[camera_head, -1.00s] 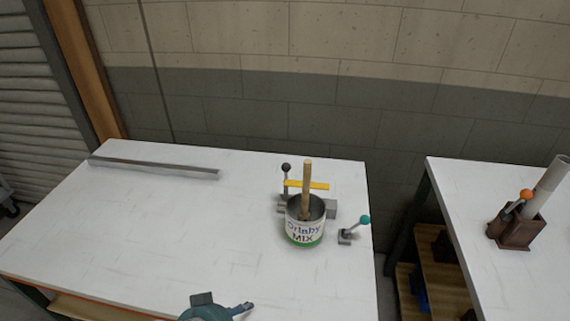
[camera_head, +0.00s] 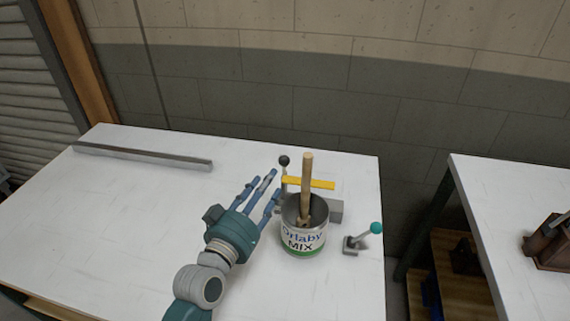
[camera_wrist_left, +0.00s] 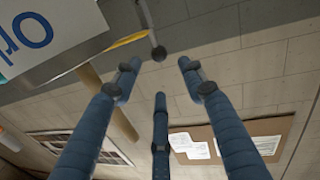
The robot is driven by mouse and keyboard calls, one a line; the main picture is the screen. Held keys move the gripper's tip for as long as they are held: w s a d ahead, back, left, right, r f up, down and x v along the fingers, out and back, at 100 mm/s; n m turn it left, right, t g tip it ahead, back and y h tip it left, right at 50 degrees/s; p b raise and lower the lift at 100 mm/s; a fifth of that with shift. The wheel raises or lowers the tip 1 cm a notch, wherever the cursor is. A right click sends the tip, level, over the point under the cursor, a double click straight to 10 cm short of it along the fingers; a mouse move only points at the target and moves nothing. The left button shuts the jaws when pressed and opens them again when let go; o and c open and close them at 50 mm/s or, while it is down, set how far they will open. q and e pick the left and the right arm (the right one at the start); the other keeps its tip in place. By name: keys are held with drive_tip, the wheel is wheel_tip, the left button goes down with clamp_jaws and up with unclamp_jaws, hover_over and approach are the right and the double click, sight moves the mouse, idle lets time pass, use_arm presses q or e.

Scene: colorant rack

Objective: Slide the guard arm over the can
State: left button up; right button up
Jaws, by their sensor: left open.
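The can (camera_head: 303,241), labelled "Orlaby MIX", stands upright on the white table with a wooden stick (camera_head: 307,180) in it. The can's label also shows at the upper left of the left wrist view (camera_wrist_left: 42,38). The yellow guard arm (camera_head: 308,184) lies level behind the stick, at about the can's rim height or above. A post with a black ball knob (camera_head: 284,161) stands at its left end; the knob shows in the left wrist view (camera_wrist_left: 158,53). My left gripper (camera_head: 262,190) is open and empty, just left of the can, fingers pointing toward the knob. My right gripper is out of view.
A grey block (camera_head: 335,211) sits behind the can. A small lever with a teal knob (camera_head: 376,228) stands to its right. A metal bar (camera_head: 140,155) lies along the table's back left. The table's left half is clear. A second table (camera_head: 510,190) stands right across a gap.

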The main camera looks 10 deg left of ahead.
sight(282, 164)
use_arm(q)
drive_tip(key=w, duration=0.3)
drive_tip(key=w+d+p, duration=0.1)
drive_tip(key=w, duration=0.3)
drive_tip(key=w+d, duration=0.1)
drive_tip(key=w, duration=0.2)
drive_tip(key=shift+w+d, duration=0.1)
drive_tip(key=shift+w, duration=0.25)
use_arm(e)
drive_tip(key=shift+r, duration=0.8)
use_arm(q)
clamp_jaws()
